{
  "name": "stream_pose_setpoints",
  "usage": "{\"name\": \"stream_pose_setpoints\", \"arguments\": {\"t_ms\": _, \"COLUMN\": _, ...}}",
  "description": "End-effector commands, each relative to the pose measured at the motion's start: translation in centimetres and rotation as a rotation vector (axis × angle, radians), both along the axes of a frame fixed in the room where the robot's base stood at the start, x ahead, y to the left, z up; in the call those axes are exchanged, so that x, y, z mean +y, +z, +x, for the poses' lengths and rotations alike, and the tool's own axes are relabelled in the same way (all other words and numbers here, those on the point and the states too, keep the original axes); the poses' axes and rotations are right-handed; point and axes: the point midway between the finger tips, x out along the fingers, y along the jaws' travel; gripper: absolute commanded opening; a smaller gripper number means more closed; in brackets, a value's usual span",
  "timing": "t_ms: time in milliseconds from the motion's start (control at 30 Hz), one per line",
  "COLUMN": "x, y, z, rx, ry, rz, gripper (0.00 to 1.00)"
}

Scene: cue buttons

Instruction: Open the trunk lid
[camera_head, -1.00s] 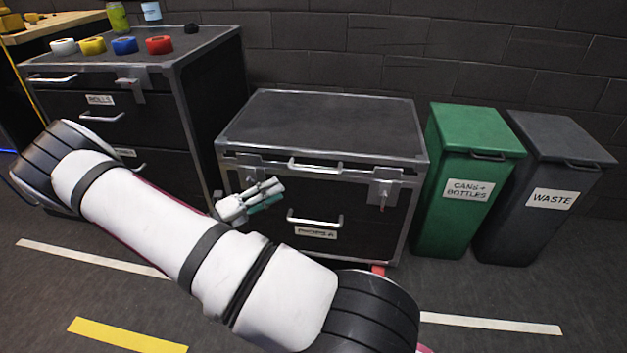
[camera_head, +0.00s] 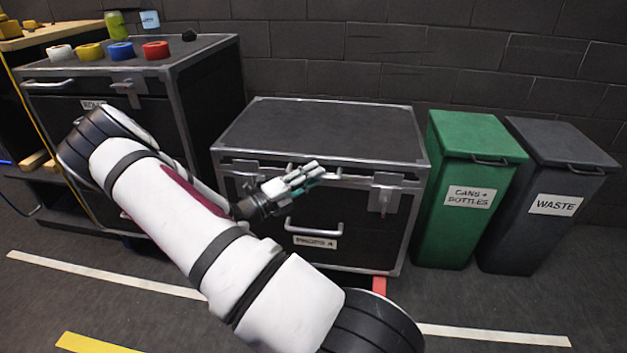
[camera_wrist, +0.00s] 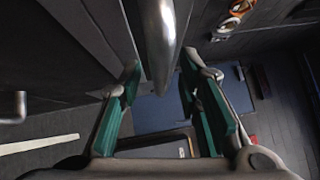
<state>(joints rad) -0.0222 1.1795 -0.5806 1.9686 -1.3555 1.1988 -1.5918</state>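The trunk (camera_head: 408,225) is a black case with metal edges, in the middle of the head view. Its dark lid (camera_head: 325,128) is shut. The lid's silver handle (camera_head: 352,176) is on the front edge, partly hidden by my gripper (camera_head: 316,172). In the wrist view the handle shows as a silver bar (camera_wrist: 160,38) running down between the two teal-lined fingers of my gripper (camera_wrist: 160,78). The fingers are spread with a gap on both sides of the bar. I cannot tell whether either finger touches it.
A lower handle (camera_head: 314,226) sits on the trunk's front, with latches (camera_head: 385,192) near its corners. A drawer cabinet (camera_head: 212,100) with tape rolls on top stands left. A green bin (camera_head: 470,190) and a grey bin (camera_head: 552,195) stand right. A wall is behind.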

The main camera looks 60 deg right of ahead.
Motion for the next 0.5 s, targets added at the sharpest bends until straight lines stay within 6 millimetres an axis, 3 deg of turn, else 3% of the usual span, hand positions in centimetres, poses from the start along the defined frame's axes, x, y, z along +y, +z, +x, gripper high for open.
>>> {"name": "stream_pose_setpoints", "arguments": {"t_ms": 367, "x": -0.52, "y": 0.10, "z": -0.23, "rx": 0.000, "ry": 0.000, "rz": 0.001, "gripper": 0.31}}
{"name": "stream_pose_setpoints", "arguments": {"t_ms": 500, "x": -0.51, "y": 0.09, "z": -0.22, "rx": 0.000, "ry": 0.000, "rz": 0.001, "gripper": 0.02}}
